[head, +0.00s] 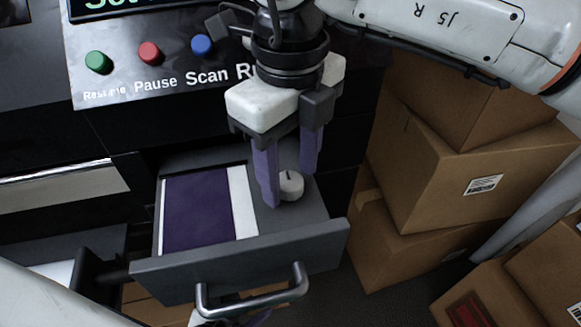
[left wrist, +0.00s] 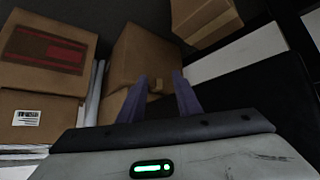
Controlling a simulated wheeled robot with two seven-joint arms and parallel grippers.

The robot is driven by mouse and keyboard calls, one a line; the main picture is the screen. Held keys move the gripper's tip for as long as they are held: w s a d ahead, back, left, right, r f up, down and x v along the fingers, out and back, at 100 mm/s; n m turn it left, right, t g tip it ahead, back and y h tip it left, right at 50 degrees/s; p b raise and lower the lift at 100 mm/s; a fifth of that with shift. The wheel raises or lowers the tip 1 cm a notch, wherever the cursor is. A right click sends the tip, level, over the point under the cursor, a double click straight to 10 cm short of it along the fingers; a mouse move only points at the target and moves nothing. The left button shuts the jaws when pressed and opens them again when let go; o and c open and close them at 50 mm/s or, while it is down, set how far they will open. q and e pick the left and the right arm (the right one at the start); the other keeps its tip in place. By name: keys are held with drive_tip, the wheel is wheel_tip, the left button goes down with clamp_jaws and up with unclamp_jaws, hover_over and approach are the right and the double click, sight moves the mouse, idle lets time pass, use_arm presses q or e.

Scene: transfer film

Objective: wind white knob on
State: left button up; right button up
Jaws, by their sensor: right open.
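The white knob (head: 291,184) is a small round dial with a dark mark on top. It sits on the grey right part of the open drawer (head: 240,250), beside a purple film sheet (head: 197,210) with white edges. My right gripper (head: 288,188) points down over it, open, with one purple finger on either side of the knob in the picture. Whether a finger touches it I cannot tell. My left gripper (left wrist: 158,90) shows two purple fingers apart with nothing between them. In the head view only a bit of it shows below the drawer handle.
The drawer handle (head: 252,297) is a metal bar on the drawer front. Above is a panel with green, red and blue buttons (head: 149,53). Cardboard boxes (head: 455,190) are stacked close to the right of the drawer. Boxes (left wrist: 45,60) also fill the left wrist view.

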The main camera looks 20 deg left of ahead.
drive_tip(key=shift+f, duration=0.45)
drive_tip(key=c, duration=1.1)
drive_tip(key=shift+o, duration=0.2)
drive_tip(key=shift+f+m+b, duration=0.15)
drive_tip(key=shift+m+b, duration=0.85)
drive_tip(key=m+b, duration=0.3)
drive_tip(key=m, duration=0.1)
drive_tip(key=shift+m+b, duration=0.8)
drive_tip(key=shift+m, duration=0.3)
drive_tip(key=shift+a+m+b, duration=0.1)
drive_tip(key=shift+m+b, duration=0.35)
drive_tip(key=shift+m, duration=0.35)
drive_tip(key=shift+m+b, duration=0.4)
drive_tip(key=shift+m, duration=0.4)
drive_tip(key=shift+m+b, duration=0.35)
drive_tip(key=shift+m, duration=0.45)
use_arm(q)
wheel_tip(320, 180, down, 6)
drive_tip(key=w+d, duration=0.1)
drive_tip(key=shift+w+d+f, duration=0.15)
drive_tip(key=shift+w+d, duration=0.05)
drive_tip(key=shift+w, duration=0.1)
use_arm(e)
drive_tip(key=shift+r+m, duration=0.2)
drive_tip(key=shift+m, duration=0.1)
